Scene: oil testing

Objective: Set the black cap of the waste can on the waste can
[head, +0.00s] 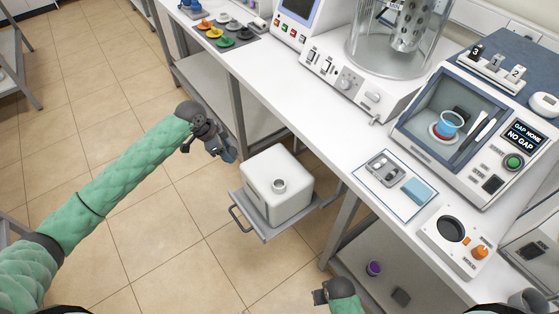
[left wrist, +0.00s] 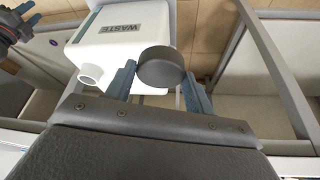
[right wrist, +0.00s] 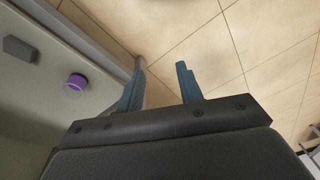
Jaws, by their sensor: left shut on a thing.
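The white waste can (head: 277,186) stands on a grey pull-out tray (head: 262,232) below the bench, with its neck (head: 279,185) uncovered on top. In the left wrist view the can (left wrist: 125,35) carries a WASTE label, and its open neck (left wrist: 90,75) points to the lower left. My left gripper (head: 226,152) is above and to the left of the can, apart from it. It is shut on the round black cap (left wrist: 161,67), which sits between its fingers. The cap is hard to make out in the head view. My right gripper (right wrist: 162,88) is open and empty, low beside the bench.
The white bench (head: 290,115) runs above the tray, with its edge close to the can. A purple object (head: 374,268) and a grey block (head: 401,296) lie on the lower shelf near my right gripper. The floor (head: 120,130) left of the can is clear.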

